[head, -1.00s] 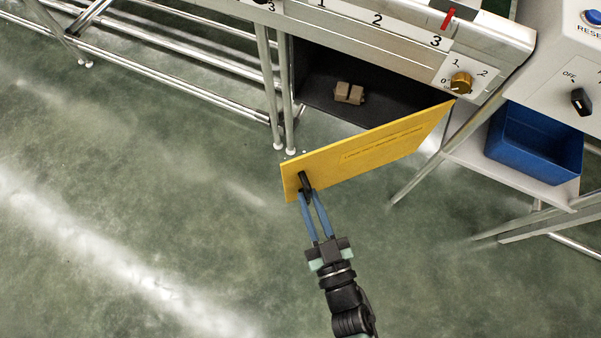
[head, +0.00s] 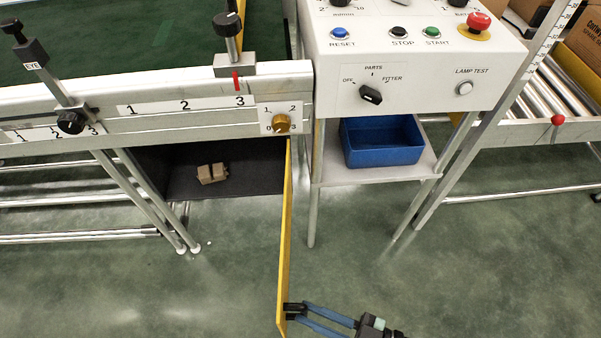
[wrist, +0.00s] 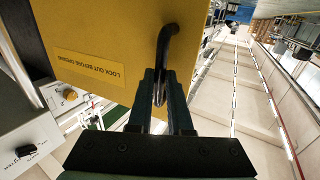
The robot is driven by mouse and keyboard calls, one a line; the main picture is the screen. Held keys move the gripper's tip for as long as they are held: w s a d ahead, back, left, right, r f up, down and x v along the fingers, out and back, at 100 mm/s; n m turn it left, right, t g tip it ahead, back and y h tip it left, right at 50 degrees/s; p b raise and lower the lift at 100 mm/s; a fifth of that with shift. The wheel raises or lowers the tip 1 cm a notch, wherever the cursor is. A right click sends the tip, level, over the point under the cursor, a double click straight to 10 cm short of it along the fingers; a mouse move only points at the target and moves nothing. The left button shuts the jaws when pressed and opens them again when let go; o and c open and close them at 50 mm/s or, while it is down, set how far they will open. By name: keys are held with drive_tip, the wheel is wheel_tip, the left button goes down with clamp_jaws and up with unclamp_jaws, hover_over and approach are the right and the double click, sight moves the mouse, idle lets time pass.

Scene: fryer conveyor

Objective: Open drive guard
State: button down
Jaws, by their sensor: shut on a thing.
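The yellow drive guard (head: 284,240) is a hinged panel standing wide open, seen nearly edge-on in the head view. It swings out from the right side of a dark compartment (head: 240,165) under the conveyor. In the wrist view its yellow face (wrist: 95,45) carries a label reading "LOCK OUT BEFORE OPENING". My gripper (head: 302,308) is shut on the guard's black handle (wrist: 162,50) near the panel's free edge. The compartment is uncovered and a brown blocky part (head: 212,173) lies inside it.
A brass-coloured knob (head: 282,123) sits on the conveyor rail just above the hinge side. A control box (head: 420,70) stands to the right, with a blue bin (head: 382,142) on a shelf below. Metal legs stand on both sides. The green floor in front is clear.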

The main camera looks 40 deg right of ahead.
drive_tip(key=shift+d+h, duration=0.3)
drive_tip(key=shift+d, duration=1.2)
drive_tip(key=shift+r, duration=0.1)
drive_tip(key=c, duration=0.8)
unclamp_jaws()
drive_tip(key=shift+c, duration=0.2)
drive_tip(key=shift+a, duration=0.1)
drive_tip(key=v, duration=1.3)
drive_tip(key=shift+f, duration=0.2)
